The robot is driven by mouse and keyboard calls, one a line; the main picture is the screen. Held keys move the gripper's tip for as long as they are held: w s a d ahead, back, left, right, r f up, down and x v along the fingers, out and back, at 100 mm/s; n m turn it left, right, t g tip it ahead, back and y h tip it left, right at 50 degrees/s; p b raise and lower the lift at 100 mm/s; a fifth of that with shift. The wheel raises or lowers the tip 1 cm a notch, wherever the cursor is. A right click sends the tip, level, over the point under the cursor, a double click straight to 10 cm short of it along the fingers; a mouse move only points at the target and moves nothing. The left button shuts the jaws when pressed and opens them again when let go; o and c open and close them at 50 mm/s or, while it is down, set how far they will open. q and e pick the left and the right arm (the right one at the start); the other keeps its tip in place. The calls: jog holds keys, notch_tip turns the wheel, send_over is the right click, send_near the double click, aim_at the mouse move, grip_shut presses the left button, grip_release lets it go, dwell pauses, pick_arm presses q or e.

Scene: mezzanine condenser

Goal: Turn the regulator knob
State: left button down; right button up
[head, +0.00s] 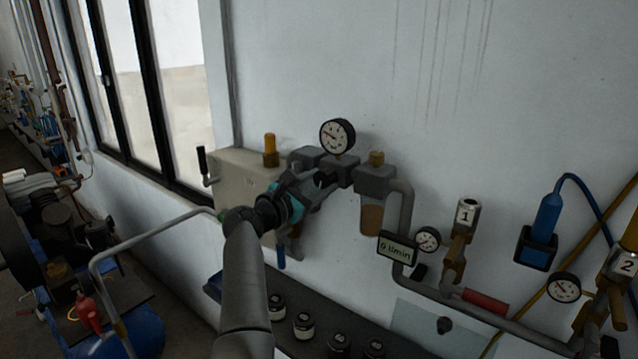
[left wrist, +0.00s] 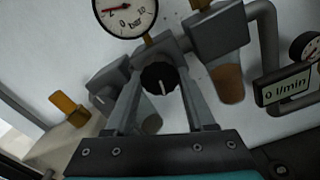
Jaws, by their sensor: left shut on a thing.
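The regulator knob (left wrist: 160,78) is round and black with a white pointer line, seen face-on in the left wrist view. The pointer stands nearly upright there, tilted slightly. My left gripper (left wrist: 160,85) is shut on the knob, one grey finger on each side. In the head view my left gripper (head: 320,186) reaches the regulator body (head: 341,173) from the lower left, and its fingers hide the knob. A round pressure gauge (head: 337,136) sits on top of the regulator; it also shows in the left wrist view (left wrist: 124,14), needle towards the left.
A filter bowl (head: 371,217) hangs just right of the regulator, with a "0 l/min" display (head: 397,249) below it. A beige box (head: 236,178) is at left. Numbered valves (head: 464,222) and a blue device (head: 541,235) are further right. Jars (head: 303,325) stand below.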

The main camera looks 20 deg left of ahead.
dwell(0.3)
pick_arm(q)
jog(key=shift+c, duration=1.3)
grip_release()
jog(key=b+v, duration=0.2)
jog(key=v, duration=1.3)
jog(key=shift+s, duration=0.1)
